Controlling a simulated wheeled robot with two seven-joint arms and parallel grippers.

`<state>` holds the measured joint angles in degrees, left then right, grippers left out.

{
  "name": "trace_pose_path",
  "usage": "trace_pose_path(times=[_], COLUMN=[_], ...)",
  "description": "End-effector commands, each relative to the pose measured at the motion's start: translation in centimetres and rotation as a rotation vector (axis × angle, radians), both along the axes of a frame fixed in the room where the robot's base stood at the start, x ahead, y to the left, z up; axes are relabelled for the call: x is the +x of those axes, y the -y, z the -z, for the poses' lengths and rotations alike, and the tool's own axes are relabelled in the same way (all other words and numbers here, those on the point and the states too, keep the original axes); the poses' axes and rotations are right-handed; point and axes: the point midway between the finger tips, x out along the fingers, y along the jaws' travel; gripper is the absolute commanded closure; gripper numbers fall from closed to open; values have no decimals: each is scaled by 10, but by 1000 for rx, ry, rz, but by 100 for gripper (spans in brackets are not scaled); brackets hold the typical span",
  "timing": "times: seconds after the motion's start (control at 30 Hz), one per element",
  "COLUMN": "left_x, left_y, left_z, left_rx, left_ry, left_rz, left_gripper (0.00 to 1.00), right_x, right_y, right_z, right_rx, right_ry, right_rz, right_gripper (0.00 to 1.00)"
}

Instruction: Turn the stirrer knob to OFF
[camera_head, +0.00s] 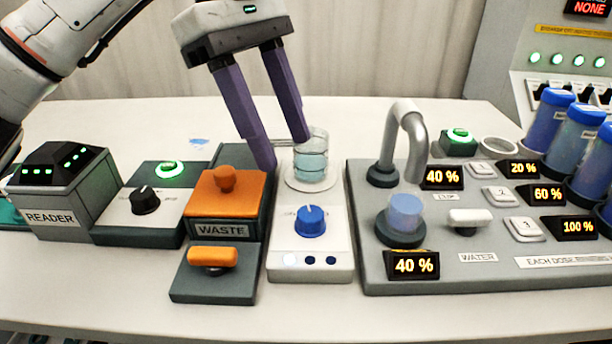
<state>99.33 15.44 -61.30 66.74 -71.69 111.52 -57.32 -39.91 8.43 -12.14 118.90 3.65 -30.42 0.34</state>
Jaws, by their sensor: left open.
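The stirrer (335,262) is a white unit in the middle of the bench. Its blue knob (310,221) sits on the front part, with a small light pointer mark near its top; the lettering around it is too small to read. Below the knob, the left lamp looks lit white and two others are dark. A glass beaker (311,163) with pale blue liquid stands on the stirrer's round plate. My left gripper (285,154) is open and empty, its purple fingers pointing down above and behind the knob, close to the beaker in the picture. My right gripper is not in view.
The WASTE unit (222,229) with orange handles stands just left of the stirrer. A black knob panel (145,201) and the READER box (62,190) are farther left. The grey WATER station (450,272) with a curved spout (405,115) is close on the right.

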Motion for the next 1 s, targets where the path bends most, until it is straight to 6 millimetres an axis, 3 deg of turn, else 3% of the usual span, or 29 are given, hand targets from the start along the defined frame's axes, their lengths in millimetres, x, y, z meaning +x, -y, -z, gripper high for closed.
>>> trace_pose_path(times=[0.23,0.5,0.93,1.0], left_x=[-8,-16,-19,-19], left_y=[13,28,32,32], left_z=[43,81,91,91], left_rx=[2,0,0,0], left_ry=[-4,-2,-2,-2], left_rz=[2,0,-1,-1], left_gripper=[52,52,52,61], right_x=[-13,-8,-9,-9], right_y=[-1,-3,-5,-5], right_z=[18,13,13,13], right_rx=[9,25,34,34], right_ry=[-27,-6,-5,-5], right_rz=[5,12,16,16], right_gripper=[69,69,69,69])
